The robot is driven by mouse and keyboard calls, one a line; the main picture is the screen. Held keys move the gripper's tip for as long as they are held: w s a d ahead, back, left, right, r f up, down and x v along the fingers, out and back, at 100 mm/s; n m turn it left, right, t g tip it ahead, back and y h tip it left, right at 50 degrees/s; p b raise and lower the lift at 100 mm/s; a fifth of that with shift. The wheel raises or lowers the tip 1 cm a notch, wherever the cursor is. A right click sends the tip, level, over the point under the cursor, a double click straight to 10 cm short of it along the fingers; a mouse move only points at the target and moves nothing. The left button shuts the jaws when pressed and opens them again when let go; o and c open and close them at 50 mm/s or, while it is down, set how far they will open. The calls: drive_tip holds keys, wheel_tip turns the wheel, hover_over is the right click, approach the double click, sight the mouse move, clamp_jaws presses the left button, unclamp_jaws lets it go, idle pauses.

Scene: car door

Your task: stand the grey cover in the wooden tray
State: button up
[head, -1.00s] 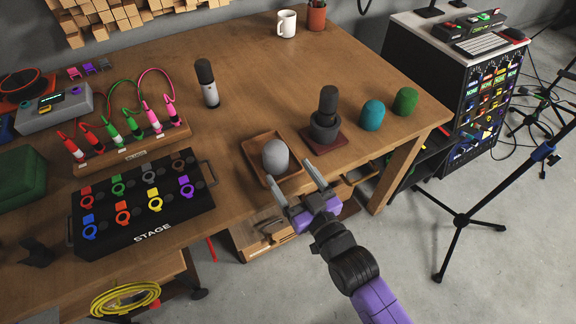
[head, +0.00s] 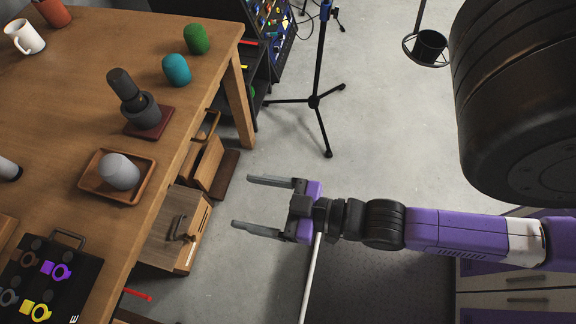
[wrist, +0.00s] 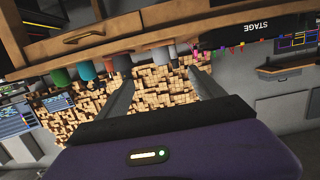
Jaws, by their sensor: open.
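The grey cover (head: 119,171) is a rounded foam dome. It stands upright in the square wooden tray (head: 140,193) near the table's right edge in the head view. My gripper (head: 258,205) is open and empty, over the floor to the right of the table, clear of the cover and tray. In the wrist view my open fingers (wrist: 159,92) show nothing between them that they touch.
A dark microphone in a holder (head: 143,112) stands on a red base behind the tray. Teal (head: 177,70) and green (head: 197,39) covers stand beyond it. The black stage box (head: 48,275) lies nearer. A tripod stand (head: 314,102) is on the floor.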

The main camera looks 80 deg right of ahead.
drive_tip(key=s+r+g, duration=0.1)
drive_tip(key=s+r, duration=0.4)
drive_tip(key=s, duration=0.2)
drive_tip(key=shift+s+a, duration=0.15)
drive_tip(key=shift+s, duration=0.2)
drive_tip(key=shift+r+p, duration=0.95)
drive_tip(key=shift+p, duration=0.05)
